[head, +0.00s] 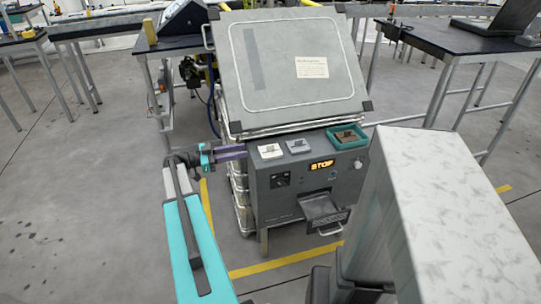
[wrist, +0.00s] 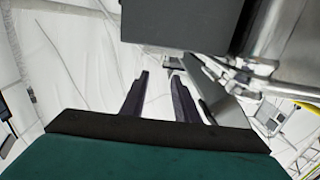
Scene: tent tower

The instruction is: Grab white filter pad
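The white filter pad (head: 270,151) is most likely the small white square with a grey mark, on the left end of the machine's ledge in the head view. My gripper (head: 244,150) is just left of it, with its purple fingers pointing right toward it; I cannot tell their height difference. In the wrist view, the two dark fingers of my gripper (wrist: 160,85) stand apart with nothing held between them. I cannot make out the pad in the wrist view.
The grey machine (head: 285,208) has a STOP display and an open drawer (head: 322,208). A grey pad (head: 298,146) and a teal tray (head: 364,143) with a brown piece share the ledge. A large tilted panel (head: 290,85) rises behind. A pale block (head: 455,210) fills the right foreground.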

